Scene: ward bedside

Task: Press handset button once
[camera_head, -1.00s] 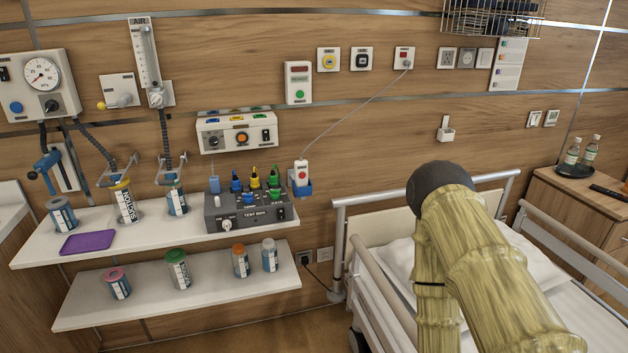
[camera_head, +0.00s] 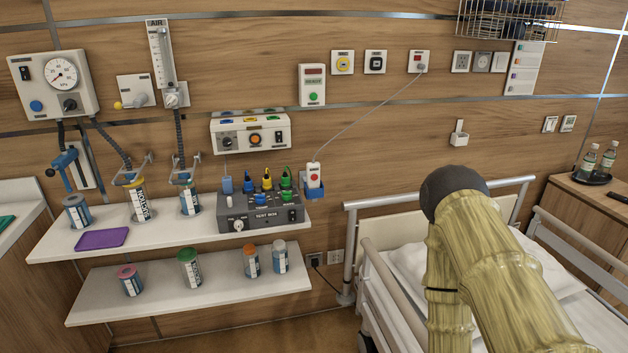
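The handset (camera_head: 313,175) is white with a red button (camera_head: 314,178). My arm, in a yellowish cover with a dark rounded joint, rises at the right in front of the bed. My gripper is out of the picture, so its state is hidden.
The grey test box (camera_head: 262,226) with coloured plugs stands left of the handset on the upper shelf (camera_head: 60,241). Several jars stand on both shelves. The bed rail (camera_head: 400,199) lies right of the shelves. Bottles (camera_head: 606,158) stand on a cabinet at far right.

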